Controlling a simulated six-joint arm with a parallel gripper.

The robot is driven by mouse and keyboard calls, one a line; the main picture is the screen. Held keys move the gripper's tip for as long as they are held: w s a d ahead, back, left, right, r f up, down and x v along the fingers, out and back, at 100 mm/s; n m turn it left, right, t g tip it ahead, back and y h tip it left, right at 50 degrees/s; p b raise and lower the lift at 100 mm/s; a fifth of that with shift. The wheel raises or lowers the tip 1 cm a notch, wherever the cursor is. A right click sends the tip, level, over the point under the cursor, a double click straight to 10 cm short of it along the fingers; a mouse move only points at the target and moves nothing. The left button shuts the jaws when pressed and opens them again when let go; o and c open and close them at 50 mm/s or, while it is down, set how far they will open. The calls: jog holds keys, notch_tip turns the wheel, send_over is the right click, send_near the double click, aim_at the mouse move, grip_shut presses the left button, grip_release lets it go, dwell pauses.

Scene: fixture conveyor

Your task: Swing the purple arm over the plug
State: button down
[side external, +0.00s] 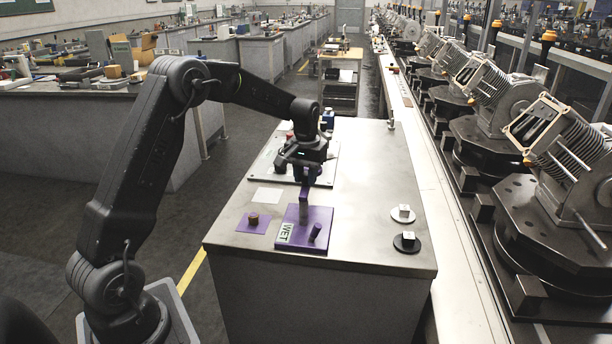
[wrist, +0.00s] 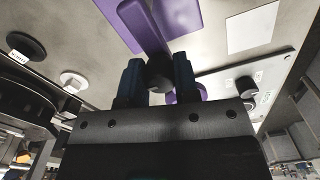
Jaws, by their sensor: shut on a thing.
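My gripper (side external: 305,182) points down over the purple base plate (side external: 289,215), which carries a "WET" label (side external: 286,233). In the wrist view its two fingers (wrist: 158,72) are shut on a dark knob (wrist: 160,78) at the end of the purple arm (wrist: 146,30). The purple arm (side external: 303,208) rises from the plate's rear half in the side view. A dark red knob (side external: 253,217) sits on a separate purple square (side external: 245,228). I cannot tell which one is the plug.
A light panel (side external: 325,180) with small fittings is behind my gripper. White (side external: 403,213) and black (side external: 407,242) discs with small blocks stand at right. The bench top between is clear; the conveyor runs alongside.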

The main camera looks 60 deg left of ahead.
jog(key=n, duration=0.2)
jog(key=s+n, duration=0.1)
jog(key=shift+s+a+n, duration=0.15)
jog(key=shift+a+n, duration=0.25)
jog(key=shift+s+d+n, duration=0.15)
jog(key=shift+s+n, duration=0.6)
jog(key=shift+n, duration=1.5)
jog(key=shift+s+d+n, duration=0.1)
jog(key=shift+s+n, duration=0.7)
jog(key=shift+n, duration=1.4)
jog(key=shift+s+d+n, duration=0.15)
jog(key=shift+s+n, duration=0.6)
jog(key=shift+n, duration=1.5)
jog(key=c, duration=0.9)
grip_release()
jog(key=shift+o, duration=0.2)
